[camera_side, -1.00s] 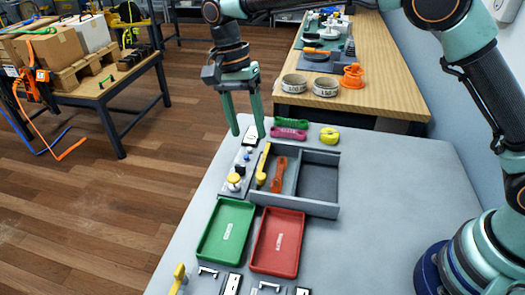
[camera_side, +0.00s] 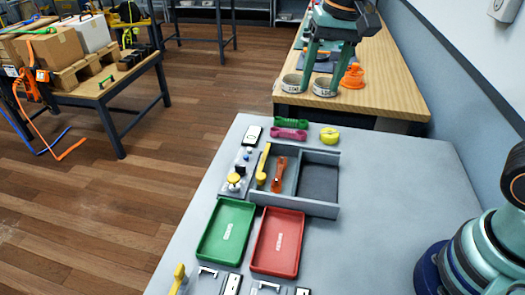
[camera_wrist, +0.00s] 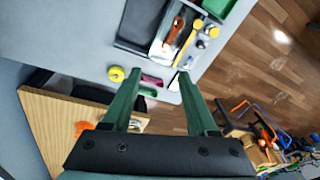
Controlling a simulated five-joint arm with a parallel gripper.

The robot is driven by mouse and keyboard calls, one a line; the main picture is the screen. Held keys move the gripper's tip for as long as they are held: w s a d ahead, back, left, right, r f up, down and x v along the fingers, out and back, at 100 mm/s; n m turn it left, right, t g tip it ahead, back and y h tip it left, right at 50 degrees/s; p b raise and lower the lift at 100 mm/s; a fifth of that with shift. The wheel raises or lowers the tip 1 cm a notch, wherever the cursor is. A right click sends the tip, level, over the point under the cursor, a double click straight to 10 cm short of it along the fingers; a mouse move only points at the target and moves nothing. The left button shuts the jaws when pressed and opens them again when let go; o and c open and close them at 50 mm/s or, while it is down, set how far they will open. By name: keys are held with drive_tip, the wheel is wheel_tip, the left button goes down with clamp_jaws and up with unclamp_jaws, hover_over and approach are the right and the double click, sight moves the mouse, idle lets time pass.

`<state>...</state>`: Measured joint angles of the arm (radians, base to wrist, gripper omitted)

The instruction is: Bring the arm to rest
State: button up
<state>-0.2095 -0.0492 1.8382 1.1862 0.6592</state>
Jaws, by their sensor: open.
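My gripper (camera_side: 322,78) is open and empty, with its two green fingers spread. In the side view it hangs high at the upper right, in front of the wooden bench in the picture, clear of the grey table (camera_side: 395,190). In the wrist view my gripper (camera_wrist: 158,73) has nothing between its fingers, and the grey table (camera_wrist: 75,30) shows beyond the tips. Most of my arm is out of the side view.
A grey divided tray (camera_side: 318,207) holds an orange tool (camera_side: 279,176). A green tray (camera_side: 226,230) and a red tray (camera_side: 277,242) lie nearer. A yellow round object (camera_side: 329,135) sits behind. The wooden bench (camera_side: 400,95) carries grey rings and an orange part.

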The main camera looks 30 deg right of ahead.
drive_tip(key=s+d+f+n+t, duration=0.2)
drive_tip(key=s+d+n, duration=0.3)
drive_tip(key=s+d, duration=0.3)
drive_tip(key=shift+s+t, duration=0.7)
drive_tip(key=shift+t, duration=0.1)
